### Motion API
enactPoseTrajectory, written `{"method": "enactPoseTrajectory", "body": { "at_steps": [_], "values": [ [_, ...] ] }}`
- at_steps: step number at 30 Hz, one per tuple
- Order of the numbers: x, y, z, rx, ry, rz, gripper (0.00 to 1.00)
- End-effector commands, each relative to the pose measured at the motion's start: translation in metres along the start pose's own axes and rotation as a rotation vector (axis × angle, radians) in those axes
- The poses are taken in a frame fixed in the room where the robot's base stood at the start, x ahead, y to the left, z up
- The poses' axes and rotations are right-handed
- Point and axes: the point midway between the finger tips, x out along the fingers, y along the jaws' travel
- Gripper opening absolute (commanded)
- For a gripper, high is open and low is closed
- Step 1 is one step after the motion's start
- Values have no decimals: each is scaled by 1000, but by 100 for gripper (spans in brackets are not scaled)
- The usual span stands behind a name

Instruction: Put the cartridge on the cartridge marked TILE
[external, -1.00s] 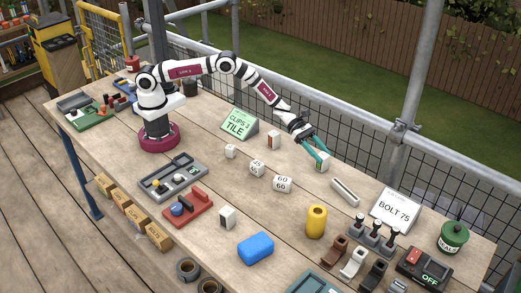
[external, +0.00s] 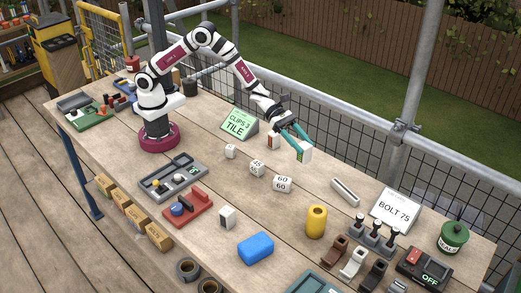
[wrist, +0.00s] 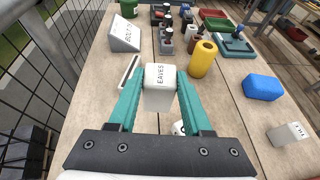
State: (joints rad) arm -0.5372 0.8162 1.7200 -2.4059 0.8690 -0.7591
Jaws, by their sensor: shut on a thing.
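My gripper (external: 299,147) is shut on a white cartridge (external: 306,151), held above the far side of the table. In the wrist view the cartridge (wrist: 160,88) sits between the teal fingers and its top reads EAVES. I cannot tell which of these is marked TILE.
A green sign (external: 239,123) reads CLIPS 3 TILE. White number cubes (external: 257,168) lie mid-table. A yellow cylinder (external: 316,221), a blue block (external: 255,248) and a metal channel piece (external: 345,191) lie to the right. A BOLT 75 sign (external: 395,209) stands by the mesh fence.

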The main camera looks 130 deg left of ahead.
Motion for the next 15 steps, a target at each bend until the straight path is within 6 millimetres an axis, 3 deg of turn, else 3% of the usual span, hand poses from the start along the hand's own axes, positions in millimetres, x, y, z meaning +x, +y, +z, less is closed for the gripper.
{"method": "enactPoseTrajectory", "body": {
  "at_steps": [4,8,11,15],
  "values": [
    [3,-24,8,27,-8,-53,0],
    [6,-77,22,81,-17,-173,0],
    [3,-128,32,132,-24,-290,0],
    [-13,-215,42,217,-29,-497,0]
  ]
}}
